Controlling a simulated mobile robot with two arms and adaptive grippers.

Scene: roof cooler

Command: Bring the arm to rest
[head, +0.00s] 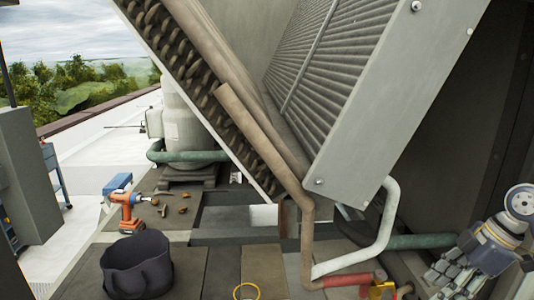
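My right arm comes in at the lower right edge, with its grey gripper (446,280) pointing down and to the left. The gripper is beside the green pipe and to the right of a red pipe section (348,280) with a brass-yellow fitting (379,289). Its finger parts are small and overlap, so I cannot tell whether it is open or shut. I see nothing clearly held in it. My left gripper is not in view.
A slanted coil unit (340,80) and bent pipes (306,235) fill the middle and right. Free roof (90,165) lies beyond.

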